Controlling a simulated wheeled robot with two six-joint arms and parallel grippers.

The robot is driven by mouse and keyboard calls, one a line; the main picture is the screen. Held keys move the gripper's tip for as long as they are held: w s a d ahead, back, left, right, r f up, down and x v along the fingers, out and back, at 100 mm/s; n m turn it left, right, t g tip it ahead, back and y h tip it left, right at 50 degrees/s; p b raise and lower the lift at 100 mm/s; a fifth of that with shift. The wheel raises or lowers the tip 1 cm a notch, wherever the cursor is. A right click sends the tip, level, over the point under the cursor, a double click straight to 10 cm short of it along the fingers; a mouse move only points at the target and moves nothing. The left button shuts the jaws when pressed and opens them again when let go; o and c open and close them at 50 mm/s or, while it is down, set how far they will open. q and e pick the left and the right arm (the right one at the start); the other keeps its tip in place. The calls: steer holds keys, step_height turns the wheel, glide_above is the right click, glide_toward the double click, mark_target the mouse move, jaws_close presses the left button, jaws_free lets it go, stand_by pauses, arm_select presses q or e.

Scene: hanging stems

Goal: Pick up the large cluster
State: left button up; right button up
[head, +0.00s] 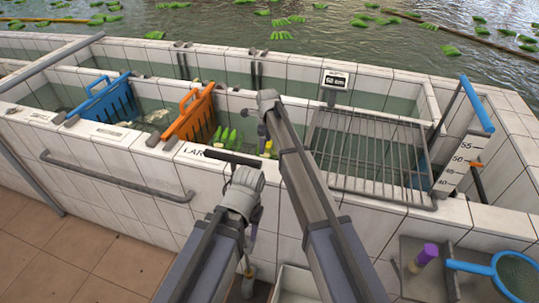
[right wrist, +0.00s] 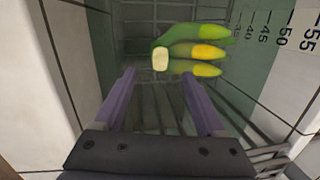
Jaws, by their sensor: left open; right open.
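In the right wrist view, a cluster of green and yellow bananas (right wrist: 190,52) with a pale cut stem end lies just beyond my right gripper (right wrist: 160,80). Its purple fingers are spread wide and empty, with the stem end ahead of the gap. In the head view, green and yellow bananas (head: 228,137) show in the tank, partly hidden by my arms. I cannot tell whether they form one cluster. My right gripper (head: 262,130) is over the tank beside them, its fingers mostly hidden.
An orange basket-like divider (head: 192,113) and a blue one (head: 104,100) stand in the tank on the left. A wire rack (head: 365,150) lies right of my right arm. A numbered scale (head: 459,163), a blue net (head: 512,275) and a purple-topped object (head: 427,254) are further right.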

mark_target(270, 150)
steer(key=shift+w+a+f+b, duration=0.15)
steer(key=shift+w+f+b, duration=0.05)
steer(key=shift+f+b, duration=1)
steer(key=shift+w+a+f+b, duration=0.1)
steer(key=shift+w+f+b, duration=0.15)
steer(key=shift+f+b, duration=0.95)
steer(key=shift+w+a+f+b, duration=0.15)
steer(key=shift+w+f+b, duration=0.05)
steer(key=shift+f+b, duration=1)
steer(key=shift+c, duration=0.2)
jaws_close()
